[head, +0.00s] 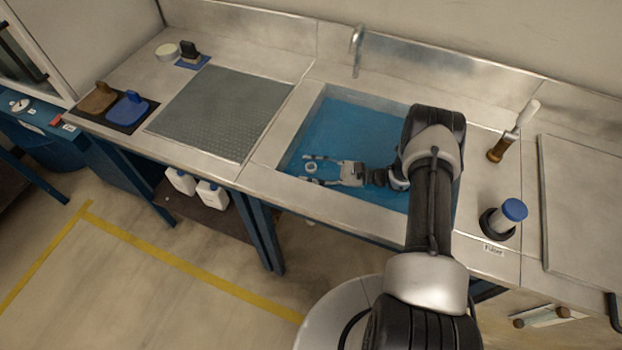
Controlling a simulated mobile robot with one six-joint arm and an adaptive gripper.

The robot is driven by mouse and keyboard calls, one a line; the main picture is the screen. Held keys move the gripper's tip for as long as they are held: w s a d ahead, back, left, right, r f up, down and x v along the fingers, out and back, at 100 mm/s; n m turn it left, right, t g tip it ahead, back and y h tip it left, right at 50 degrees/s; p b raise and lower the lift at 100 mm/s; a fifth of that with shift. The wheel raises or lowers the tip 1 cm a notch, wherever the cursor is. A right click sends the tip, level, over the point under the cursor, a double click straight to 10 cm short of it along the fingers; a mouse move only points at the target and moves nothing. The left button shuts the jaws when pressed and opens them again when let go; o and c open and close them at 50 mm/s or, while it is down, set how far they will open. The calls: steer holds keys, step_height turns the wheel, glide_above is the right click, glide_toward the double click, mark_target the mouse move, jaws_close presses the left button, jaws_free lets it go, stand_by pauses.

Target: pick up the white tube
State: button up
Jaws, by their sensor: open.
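A small white ring-shaped thing (311,168), which looks like the open end of the white tube, shows in the blue-floored sink (340,118) in the head view. My gripper (306,170) reaches left over the sink with its two fingers spread, one on the far side of the ring and one on the near side. The ring shows between the fingers, with small gaps visible to each. I cannot tell the height of the fingers relative to it. The lower part of the tube is hidden.
A blue-capped pale cylinder (508,215) stands in a black holder on the right counter, near a white-handled brush-like tool (513,130). A faucet (356,45) rises behind the sink. A grey ribbed mat (220,112) lies to the left. The sink's walls surround my gripper.

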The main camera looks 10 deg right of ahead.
jaws_close()
stand_by(0.5)
